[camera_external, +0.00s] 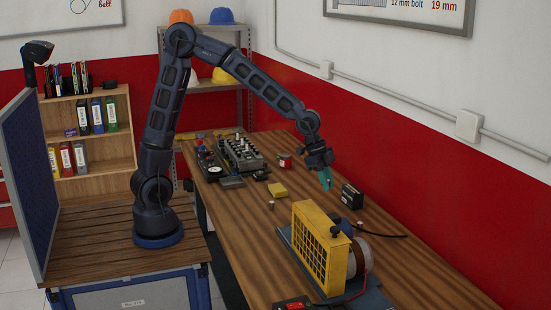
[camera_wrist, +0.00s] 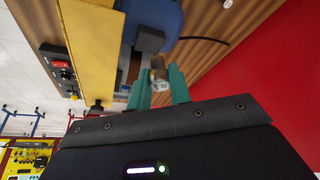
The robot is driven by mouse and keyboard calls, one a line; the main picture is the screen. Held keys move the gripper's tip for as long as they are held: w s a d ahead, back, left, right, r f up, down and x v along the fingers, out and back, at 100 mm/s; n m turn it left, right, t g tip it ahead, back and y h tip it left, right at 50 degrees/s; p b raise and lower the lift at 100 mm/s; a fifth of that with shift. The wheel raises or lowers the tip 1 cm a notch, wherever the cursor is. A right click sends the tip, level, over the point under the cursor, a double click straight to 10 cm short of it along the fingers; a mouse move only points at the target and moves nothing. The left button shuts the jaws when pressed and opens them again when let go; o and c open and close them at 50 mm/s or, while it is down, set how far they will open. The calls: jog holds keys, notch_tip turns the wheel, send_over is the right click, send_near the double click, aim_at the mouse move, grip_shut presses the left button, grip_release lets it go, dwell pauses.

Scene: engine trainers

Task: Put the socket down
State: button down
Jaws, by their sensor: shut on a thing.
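My gripper (camera_external: 325,179) hangs over the wooden workbench (camera_external: 245,215), with its teal fingers above the far side of the yellow-caged machine. In the wrist view my gripper (camera_wrist: 160,88) is shut on a small metal socket (camera_wrist: 158,74), which shows between the fingertips. In the external view the held socket is too small or hidden to make out. The gap between socket and bench cannot be judged exactly, but the fingers look clear of the top.
A yellow-caged machine (camera_external: 310,240) stands at the front of the bench. A black box (camera_external: 352,196) is right of my gripper. Small metal pieces (camera_external: 271,205) stand on the bench.

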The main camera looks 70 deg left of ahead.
jog(key=w+a+n, duration=0.3)
jog(key=w+a, duration=0.7)
jog(key=a, duration=0.2)
jog(key=n+t+y, duration=0.2)
jog(key=n+y, duration=0.2)
jog(key=n, duration=0.4)
send_over(314, 175)
jog(key=s, duration=0.2)
notch_tip(314, 175, down, 3)
jog(key=f, duration=2)
jog(key=shift+w, duration=0.2)
jog(key=shift+f, duration=0.25)
jog(key=c, duration=1.3)
grip_release()
jog(key=shift+r, duration=0.1)
